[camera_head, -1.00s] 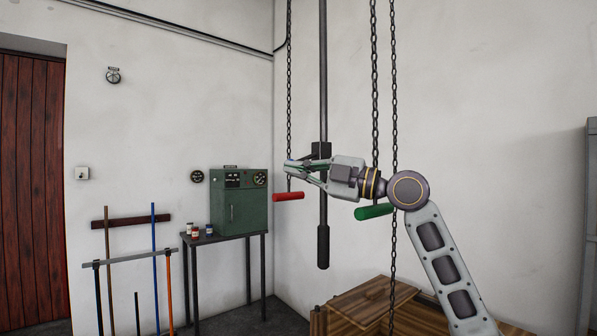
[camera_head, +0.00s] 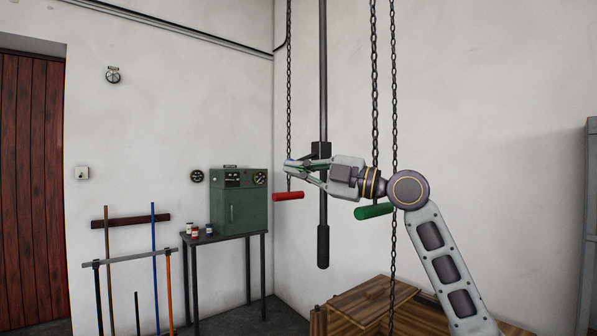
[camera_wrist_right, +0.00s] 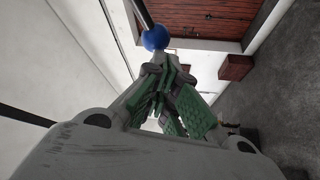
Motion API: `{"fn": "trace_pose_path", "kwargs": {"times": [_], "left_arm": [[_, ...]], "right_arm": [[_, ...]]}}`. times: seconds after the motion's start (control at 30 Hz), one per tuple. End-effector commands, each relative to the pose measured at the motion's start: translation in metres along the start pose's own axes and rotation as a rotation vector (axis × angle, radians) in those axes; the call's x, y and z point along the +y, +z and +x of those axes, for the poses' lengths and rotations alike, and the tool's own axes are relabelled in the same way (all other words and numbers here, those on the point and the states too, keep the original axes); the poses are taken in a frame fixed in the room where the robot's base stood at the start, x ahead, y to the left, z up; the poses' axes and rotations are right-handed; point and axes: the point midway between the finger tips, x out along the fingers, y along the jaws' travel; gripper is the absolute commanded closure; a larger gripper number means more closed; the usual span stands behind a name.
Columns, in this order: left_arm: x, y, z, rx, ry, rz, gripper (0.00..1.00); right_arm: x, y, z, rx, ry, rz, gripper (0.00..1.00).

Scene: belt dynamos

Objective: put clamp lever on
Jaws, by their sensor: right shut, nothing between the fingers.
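My right gripper (camera_head: 294,166) points left in the head view, in front of a vertical dark rod (camera_head: 323,80). A dark block (camera_head: 320,149) sits on the rod just above the gripper. In the right wrist view my right gripper (camera_wrist_right: 165,75) has its fingers shut with nothing held. A blue ball (camera_wrist_right: 155,38) on a dark rod shows just beyond the fingertips there; I cannot tell if they touch. Which part is the clamp lever is not clear, though the blue-knobbed rod looks like a lever. The left gripper is not in view.
A red handle (camera_head: 288,196) and a green handle (camera_head: 373,211) hang on chains near the gripper. A green cabinet (camera_head: 232,205) stands on a table at left. Wooden boards (camera_head: 370,300) lie below. A rack of coloured rods (camera_head: 130,257) stands by the left wall.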

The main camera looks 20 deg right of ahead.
Motion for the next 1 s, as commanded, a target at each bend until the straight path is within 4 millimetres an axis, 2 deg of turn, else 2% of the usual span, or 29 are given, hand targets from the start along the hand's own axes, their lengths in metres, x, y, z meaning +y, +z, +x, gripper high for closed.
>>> {"fn": "trace_pose_path", "kwargs": {"times": [0.33, 1.0], "left_arm": [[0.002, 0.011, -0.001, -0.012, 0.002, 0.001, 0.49], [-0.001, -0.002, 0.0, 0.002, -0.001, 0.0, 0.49]], "right_arm": [[0.0, 0.001, 0.0, -0.001, -0.001, 0.0, 1.0], [0.0, 0.001, 0.0, -0.001, -0.001, -0.001, 1.0]]}}
